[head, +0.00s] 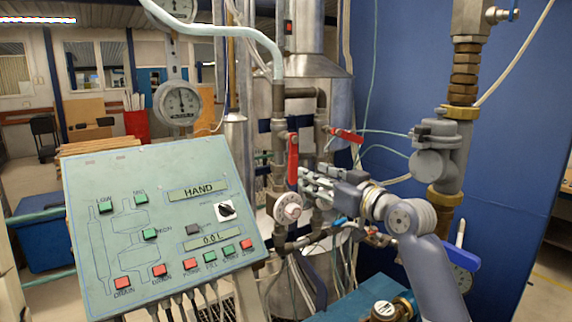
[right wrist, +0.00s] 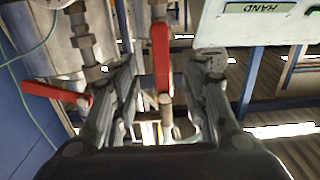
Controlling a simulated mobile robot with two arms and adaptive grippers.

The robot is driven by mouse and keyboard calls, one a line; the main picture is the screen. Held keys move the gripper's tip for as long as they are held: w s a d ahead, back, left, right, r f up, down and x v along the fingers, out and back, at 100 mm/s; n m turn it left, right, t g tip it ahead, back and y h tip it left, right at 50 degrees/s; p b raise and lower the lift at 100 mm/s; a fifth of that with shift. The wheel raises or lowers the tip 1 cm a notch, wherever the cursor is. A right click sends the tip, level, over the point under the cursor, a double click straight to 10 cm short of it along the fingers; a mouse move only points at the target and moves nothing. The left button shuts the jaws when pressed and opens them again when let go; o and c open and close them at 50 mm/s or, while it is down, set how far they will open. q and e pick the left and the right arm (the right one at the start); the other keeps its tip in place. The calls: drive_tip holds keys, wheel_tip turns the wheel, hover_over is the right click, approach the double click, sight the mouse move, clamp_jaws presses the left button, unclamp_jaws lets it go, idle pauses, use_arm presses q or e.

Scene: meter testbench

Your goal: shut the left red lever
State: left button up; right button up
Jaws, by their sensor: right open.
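The left red lever (head: 292,158) stands upright on its valve beside the control panel. In the right wrist view this lever (right wrist: 161,55) shows between my two fingers, with a gap on each side. My right gripper (head: 308,180) is open, just right of the lever in the head view; its fingers (right wrist: 162,80) straddle the lever in the wrist view without visibly touching it. The right red lever (head: 347,135) lies nearly level and points right; it also shows at the left of the wrist view (right wrist: 55,92). My left gripper is not in view.
The green control panel (head: 160,220) stands close on the left, its cables hanging below. A round white dial (head: 288,208) sits under the left lever. Vertical pipes (head: 320,130) and thin hoses crowd around the levers. A thick pipe with a brass fitting (head: 445,196) rises at right.

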sight(295, 167)
drive_tip(key=p+x, duration=0.2)
drive_tip(key=x, duration=0.4)
drive_tip(key=shift+s+a+r+p, duration=0.15)
drive_tip(key=shift+p, duration=0.2)
drive_tip(key=shift+p+x, duration=0.35)
drive_tip(key=shift+x, duration=0.6)
drive_tip(key=shift+w, duration=0.2)
drive_tip(key=shift+w+a, duration=0.25)
drive_tip(key=shift+w, duration=0.1)
drive_tip(key=shift+w+a, duration=0.15)
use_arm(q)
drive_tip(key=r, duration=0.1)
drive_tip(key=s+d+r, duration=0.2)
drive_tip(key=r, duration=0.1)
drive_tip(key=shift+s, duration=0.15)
use_arm(e)
clamp_jaws()
